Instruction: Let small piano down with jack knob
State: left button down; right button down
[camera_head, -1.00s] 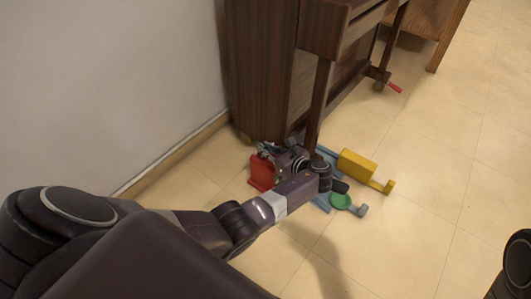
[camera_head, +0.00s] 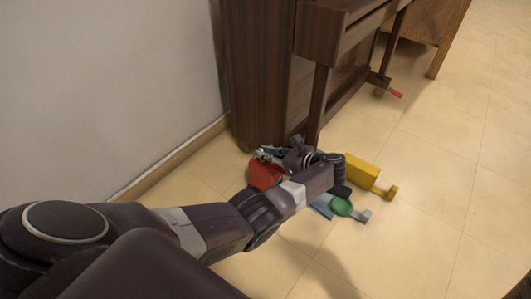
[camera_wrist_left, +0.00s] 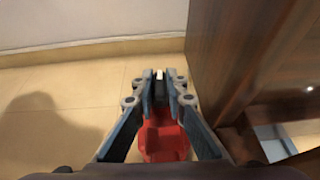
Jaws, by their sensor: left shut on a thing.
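The small brown piano (camera_head: 262,75) stands against the wall at the upper middle in the head view. A jack lies at its near leg, with a red part (camera_head: 264,175), a yellow block (camera_head: 361,172), a green disc (camera_head: 342,207) and a blue base (camera_head: 321,206). My left gripper (camera_head: 268,152) is at the red part. In the left wrist view its fingers (camera_wrist_left: 160,82) are closed around a small pale piece, seemingly the jack knob (camera_wrist_left: 159,74), above the red part (camera_wrist_left: 163,135). My left wrist hides much of the jack. My right gripper is out of view.
A white wall (camera_head: 100,90) with a skirting board runs along the left. The piano's side is close to the right of my left gripper in the wrist view. A red handle (camera_head: 396,93) sits at the far piano leg. Tiled floor (camera_head: 430,200) on the right is clear.

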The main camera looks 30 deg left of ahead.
pick_arm(q)
jog(key=c, duration=1.9)
grip_release()
jog(key=shift+a, duration=0.1)
jog(key=shift+c, duration=0.2)
jog(key=v, duration=1.2)
jog(key=shift+s, duration=0.1)
